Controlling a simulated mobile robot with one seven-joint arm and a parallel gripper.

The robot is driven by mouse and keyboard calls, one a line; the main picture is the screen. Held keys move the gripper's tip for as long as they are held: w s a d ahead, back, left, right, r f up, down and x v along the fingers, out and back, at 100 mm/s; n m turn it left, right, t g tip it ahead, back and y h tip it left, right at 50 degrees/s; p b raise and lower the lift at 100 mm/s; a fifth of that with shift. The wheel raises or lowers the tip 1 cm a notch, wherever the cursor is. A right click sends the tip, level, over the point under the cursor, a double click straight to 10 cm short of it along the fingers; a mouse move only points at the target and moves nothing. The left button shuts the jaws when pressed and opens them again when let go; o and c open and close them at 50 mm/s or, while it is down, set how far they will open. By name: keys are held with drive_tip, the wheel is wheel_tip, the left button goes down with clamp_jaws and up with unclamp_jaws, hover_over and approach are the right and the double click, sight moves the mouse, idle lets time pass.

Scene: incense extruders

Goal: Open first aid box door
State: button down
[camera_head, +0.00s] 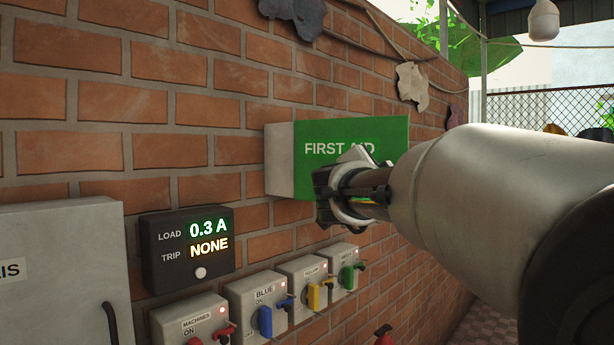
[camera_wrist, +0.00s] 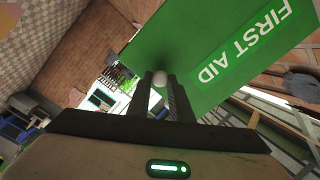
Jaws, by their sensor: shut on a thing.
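The first aid box (camera_head: 280,160) is a white box on the brick wall, with a green door (camera_head: 312,135) marked FIRST AID. The door also fills the upper middle of the wrist view (camera_wrist: 190,40). I see no gap along the door's left edge; its right part is partly behind my arm. My gripper (camera_head: 338,188) is at the lower part of the door. In the wrist view its two fingers (camera_wrist: 161,90) are shut on a small pale round knob (camera_wrist: 159,78) at the door. The inside of the box is not visible.
Below the box is a row of switch boxes with blue (camera_head: 265,321), yellow (camera_head: 313,296) and green (camera_head: 347,276) handles. A black load display (camera_head: 188,250) and a grey cabinet (camera_head: 60,280) are to the left.

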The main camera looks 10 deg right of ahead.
drive_tip(key=shift+s+a+m+g+h, duration=0.3)
drive_tip(key=shift+s+a+h, duration=0.1)
drive_tip(key=shift+a, duration=0.05)
drive_tip(key=c, duration=1.6)
unclamp_jaws()
